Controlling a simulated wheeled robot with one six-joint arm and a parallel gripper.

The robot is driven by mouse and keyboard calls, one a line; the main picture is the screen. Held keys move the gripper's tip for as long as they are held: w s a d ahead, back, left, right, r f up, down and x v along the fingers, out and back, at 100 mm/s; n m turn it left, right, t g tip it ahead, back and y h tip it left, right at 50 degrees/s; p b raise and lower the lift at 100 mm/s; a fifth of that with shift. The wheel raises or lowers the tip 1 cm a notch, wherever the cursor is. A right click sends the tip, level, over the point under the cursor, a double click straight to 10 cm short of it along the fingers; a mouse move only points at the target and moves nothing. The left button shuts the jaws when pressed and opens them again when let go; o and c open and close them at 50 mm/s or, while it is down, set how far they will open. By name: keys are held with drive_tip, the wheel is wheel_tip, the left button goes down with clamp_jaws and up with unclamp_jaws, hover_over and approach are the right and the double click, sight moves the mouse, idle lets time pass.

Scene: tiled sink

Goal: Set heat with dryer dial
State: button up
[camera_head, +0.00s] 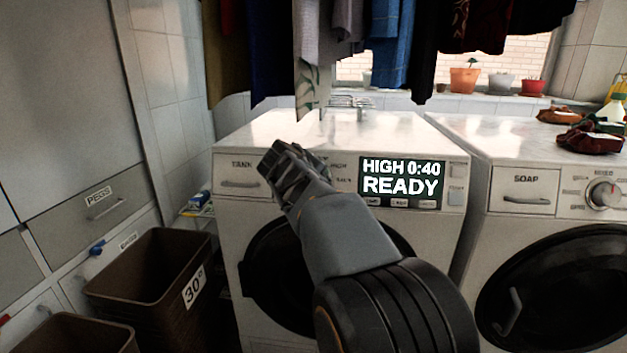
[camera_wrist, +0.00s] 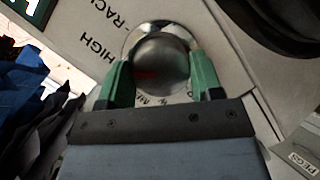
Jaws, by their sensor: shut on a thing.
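The dryer (camera_head: 340,130) is the white machine in the middle of the head view. Its display (camera_head: 401,182) reads "HIGH 0:40 READY". In the wrist view the round metal dial (camera_wrist: 161,60) sits on the dryer's panel, with "HIGH" and "RACK" lettering beside it. A small red mark shows on the dial's face. My gripper (camera_wrist: 160,75) has its green fingers on either side of the dial and is shut on it. In the head view my gripper (camera_head: 285,165) is at the panel and hides the dial.
A second machine (camera_head: 545,140) with a soap drawer stands to the right. Clothes (camera_head: 385,45) hang above the dryer. Brown bins (camera_head: 150,275) stand on the floor at the left. Buttons line the panel around the display.

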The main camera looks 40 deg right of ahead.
drive_tip(key=shift+f, duration=0.15)
drive_tip(key=o, duration=0.9)
drive_tip(key=p+v, duration=0.2)
drive_tip(key=v, duration=1.2)
drive_tip(key=shift+p, duration=0.4)
